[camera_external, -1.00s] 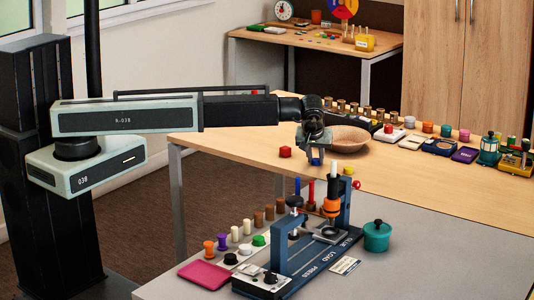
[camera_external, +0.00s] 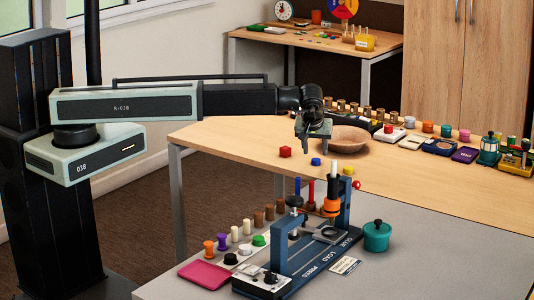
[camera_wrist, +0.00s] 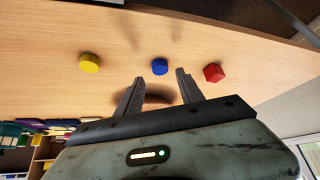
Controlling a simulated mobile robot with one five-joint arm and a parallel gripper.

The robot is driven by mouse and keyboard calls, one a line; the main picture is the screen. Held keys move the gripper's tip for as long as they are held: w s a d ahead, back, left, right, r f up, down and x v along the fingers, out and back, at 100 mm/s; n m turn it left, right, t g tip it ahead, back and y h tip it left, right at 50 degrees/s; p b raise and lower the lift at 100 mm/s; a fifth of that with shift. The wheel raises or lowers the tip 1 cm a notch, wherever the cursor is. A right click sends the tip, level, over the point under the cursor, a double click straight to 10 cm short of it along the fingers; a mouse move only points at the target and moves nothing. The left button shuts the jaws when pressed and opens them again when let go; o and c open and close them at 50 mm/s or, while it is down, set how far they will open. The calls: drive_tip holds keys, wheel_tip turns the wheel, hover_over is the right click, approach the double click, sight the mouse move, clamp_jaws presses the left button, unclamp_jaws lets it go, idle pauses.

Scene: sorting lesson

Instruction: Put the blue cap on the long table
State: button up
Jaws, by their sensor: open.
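The blue cap (camera_external: 316,161) sits on the wooden top of the long table (camera_external: 225,135), to the right of a red block (camera_external: 285,152). My gripper (camera_external: 314,137) is open and empty just above the cap, apart from it. In the wrist view the blue cap (camera_wrist: 160,67) shows beyond the gap between my open fingers (camera_wrist: 158,75), with bare tabletop around it.
A yellow cap (camera_wrist: 90,63) and the red block (camera_wrist: 213,73) lie either side of the blue cap. A wooden bowl (camera_external: 350,140) stands close to the right of my gripper. A blue press (camera_external: 315,250) stands on the grey table in front.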

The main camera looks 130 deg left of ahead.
drive_tip(key=p+v, duration=0.4)
drive_tip(key=v, duration=0.3)
drive_tip(key=shift+d+r+p, duration=0.15)
drive_tip(key=shift+r+p, duration=0.1)
drive_tip(key=shift+p, duration=0.15)
